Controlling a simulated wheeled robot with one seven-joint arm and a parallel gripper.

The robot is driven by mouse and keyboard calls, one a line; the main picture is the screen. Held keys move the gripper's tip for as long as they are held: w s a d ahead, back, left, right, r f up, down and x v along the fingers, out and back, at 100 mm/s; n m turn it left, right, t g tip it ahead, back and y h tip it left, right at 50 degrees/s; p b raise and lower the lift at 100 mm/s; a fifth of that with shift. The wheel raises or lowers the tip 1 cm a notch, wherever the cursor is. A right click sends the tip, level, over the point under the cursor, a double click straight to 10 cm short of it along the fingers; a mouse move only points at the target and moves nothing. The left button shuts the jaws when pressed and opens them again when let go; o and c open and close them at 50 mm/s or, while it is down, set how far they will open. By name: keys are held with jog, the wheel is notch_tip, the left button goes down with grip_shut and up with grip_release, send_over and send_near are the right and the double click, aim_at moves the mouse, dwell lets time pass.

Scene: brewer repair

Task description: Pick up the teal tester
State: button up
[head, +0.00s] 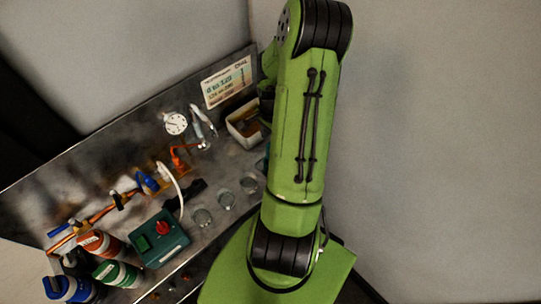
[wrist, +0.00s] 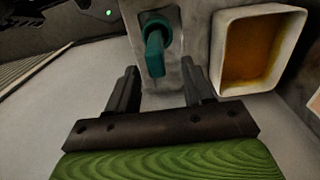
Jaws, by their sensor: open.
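The teal tester (wrist: 155,45) shows in the wrist view, a teal piece with a rounded top and a narrower part pointing toward me. It sits on a worn grey surface, just beyond and between my fingertips. My gripper (wrist: 160,88) is open, with its two dark fingers apart and nothing between them. The tester appears clear of both fingers. In the head view my green arm hides most of the gripper and I cannot make out the tester clearly.
A white-rimmed bin (wrist: 217,50) with an amber inside stands right of the tester, close to my right finger. On the metal bench (head: 95,160) are a dark green box with a red knob (head: 162,229), several bottles, a copper pipe and a gauge (head: 175,123).

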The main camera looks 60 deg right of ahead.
jog(key=f, duration=0.5)
jog(key=shift+s+a+p, duration=0.2)
jog(key=shift+a+p, duration=0.1)
jog(key=shift+a, duration=0.05)
jog(key=shift+w+d+f, duration=0.1)
jog(key=shift+d+f, duration=0.05)
jog(key=shift+f, duration=0.1)
jog(key=shift+c, duration=1.1)
grip_shut()
